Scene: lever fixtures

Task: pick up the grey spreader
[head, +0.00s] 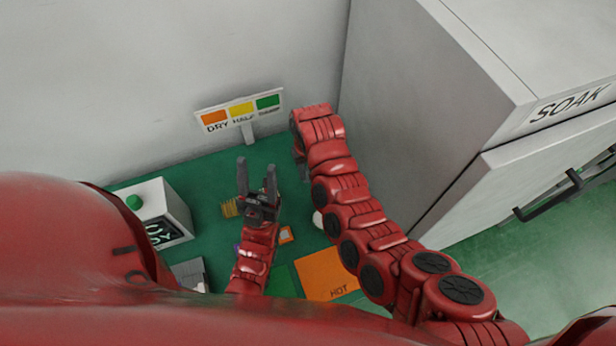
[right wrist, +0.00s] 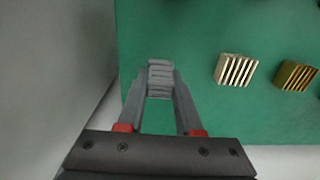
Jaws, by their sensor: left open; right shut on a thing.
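The grey spreader (right wrist: 160,76) is a small ribbed grey block in the right wrist view. My right gripper (right wrist: 160,92) is shut on it, with one finger on each side. In the head view the right gripper (head: 301,168) is mostly hidden behind its own arm, and I cannot see the spreader there. My left gripper (head: 257,180) is open and empty above the green table, its fingers pointing toward the wall.
In the right wrist view, a pale ribbed block (right wrist: 236,70) and a gold ribbed block (right wrist: 295,76) sit on the green surface (right wrist: 190,30). A colour sign (head: 240,109), a white box with a green button (head: 160,212), an orange HOT mat (head: 325,272) and a large SOAK cabinet (head: 440,110) surround the workspace.

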